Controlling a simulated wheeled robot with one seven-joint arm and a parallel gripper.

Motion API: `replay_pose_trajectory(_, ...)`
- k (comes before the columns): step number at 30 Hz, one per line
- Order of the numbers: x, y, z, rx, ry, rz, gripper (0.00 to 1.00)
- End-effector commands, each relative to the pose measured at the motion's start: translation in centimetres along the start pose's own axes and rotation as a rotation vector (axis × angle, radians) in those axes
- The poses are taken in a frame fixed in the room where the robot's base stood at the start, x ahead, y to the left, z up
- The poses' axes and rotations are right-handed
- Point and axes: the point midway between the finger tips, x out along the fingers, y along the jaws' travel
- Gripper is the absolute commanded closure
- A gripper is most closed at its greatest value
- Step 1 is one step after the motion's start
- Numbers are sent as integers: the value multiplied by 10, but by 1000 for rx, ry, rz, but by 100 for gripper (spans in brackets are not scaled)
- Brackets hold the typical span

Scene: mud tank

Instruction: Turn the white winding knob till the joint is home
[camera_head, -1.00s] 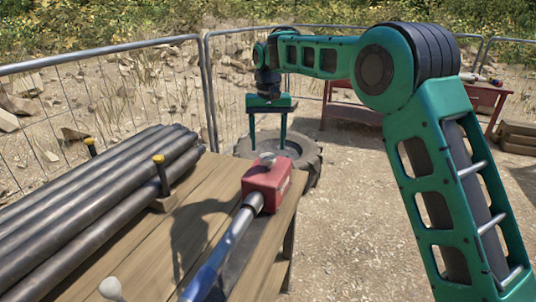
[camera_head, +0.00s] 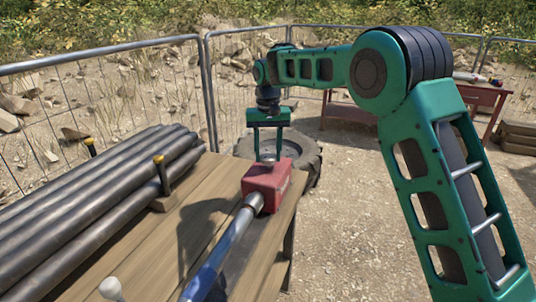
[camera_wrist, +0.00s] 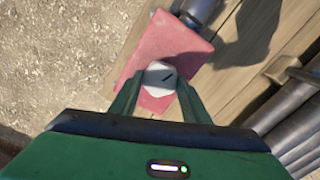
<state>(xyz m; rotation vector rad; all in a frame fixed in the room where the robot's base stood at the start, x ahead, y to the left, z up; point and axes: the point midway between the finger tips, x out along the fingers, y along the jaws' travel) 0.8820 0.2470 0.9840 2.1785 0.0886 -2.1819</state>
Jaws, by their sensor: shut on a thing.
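The white winding knob (camera_wrist: 159,76) sits on top of the red block (camera_wrist: 165,50) and has a dark mark on its face in the wrist view. In the head view the knob (camera_head: 268,161) shows as a small pale piece on the red block (camera_head: 266,185) at the table's right edge. My gripper (camera_head: 267,158) comes down from above, its two green fingers around the knob. In the wrist view my gripper (camera_wrist: 158,84) is shut on the knob. A metal rod (camera_head: 228,236) with a blue part runs from the block toward the front. The joint's inner fit is hidden.
Several dark pipes (camera_head: 90,210) lie along the left of the wooden table (camera_head: 150,245), held by yellow-capped posts (camera_head: 159,160). A pale round-topped piece (camera_head: 111,289) stands at the front. A tyre (camera_head: 307,158), a red bench (camera_head: 482,98) and a wire fence stand beyond.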

Motion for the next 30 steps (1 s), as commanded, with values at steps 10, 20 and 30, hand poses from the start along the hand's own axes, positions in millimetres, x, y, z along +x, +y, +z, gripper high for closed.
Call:
replay_pose_trajectory(10,0,0,0,94,0,0,80)
replay_pose_trajectory(20,0,0,0,365,1,0,80)
replay_pose_trajectory(30,-1,0,0,689,1,-1,80)
